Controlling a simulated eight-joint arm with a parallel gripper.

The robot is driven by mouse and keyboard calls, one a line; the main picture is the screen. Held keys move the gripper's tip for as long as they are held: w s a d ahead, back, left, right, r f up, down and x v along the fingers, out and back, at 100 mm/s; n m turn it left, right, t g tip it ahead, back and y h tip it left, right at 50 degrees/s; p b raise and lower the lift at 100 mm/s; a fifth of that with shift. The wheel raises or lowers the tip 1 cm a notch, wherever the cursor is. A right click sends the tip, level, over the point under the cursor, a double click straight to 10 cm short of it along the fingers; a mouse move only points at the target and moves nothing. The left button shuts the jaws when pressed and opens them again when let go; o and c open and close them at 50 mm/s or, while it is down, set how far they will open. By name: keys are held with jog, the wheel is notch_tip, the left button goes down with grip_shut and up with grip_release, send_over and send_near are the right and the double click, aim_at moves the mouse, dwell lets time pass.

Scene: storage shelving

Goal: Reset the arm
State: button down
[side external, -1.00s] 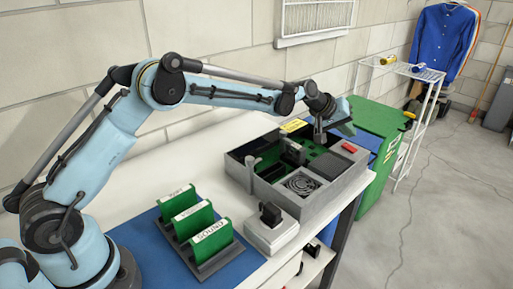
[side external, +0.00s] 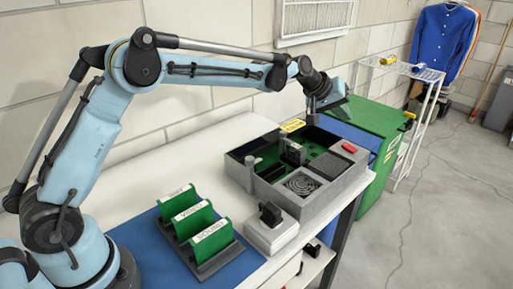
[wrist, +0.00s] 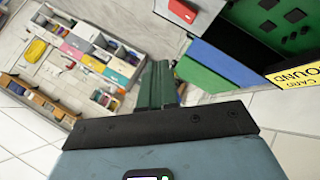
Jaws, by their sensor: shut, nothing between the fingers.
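My gripper (side external: 312,116) hangs in the air above the back of the grey open box (side external: 335,190), clear of it. Its fingers are small in the side view and look shut and empty. In the wrist view my gripper (wrist: 157,85) shows as a dark bar with narrow fingers close together beyond it. My arm is bent, with its elbow high at the upper left.
The box holds a green board (side external: 330,165), a fan grille (side external: 302,184) and a red piece (side external: 349,148). A green bin (side external: 375,118) and a white wire rack (side external: 420,125) stand beyond.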

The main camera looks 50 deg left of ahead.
jog(key=s+a+r+m+y, duration=0.1)
jog(key=s+a+r, duration=0.15)
jog(key=s, duration=0.65)
jog(key=s+a+r+m+y, duration=0.1)
jog(key=s+r+m, duration=0.15)
jog(key=s, duration=0.65)
jog(key=s+a+f+m+g+y, duration=0.1)
jog(key=s+a+f, duration=0.1)
jog(key=s, duration=0.6)
jog(key=s+a+f+m+y, duration=0.1)
jog(key=s+f, duration=0.3)
jog(key=s, duration=0.5)
jog(key=shift+s+a+f+g, duration=0.3)
jog(key=shift+a+f+g, duration=0.1)
jog(key=shift+a, duration=0.15)
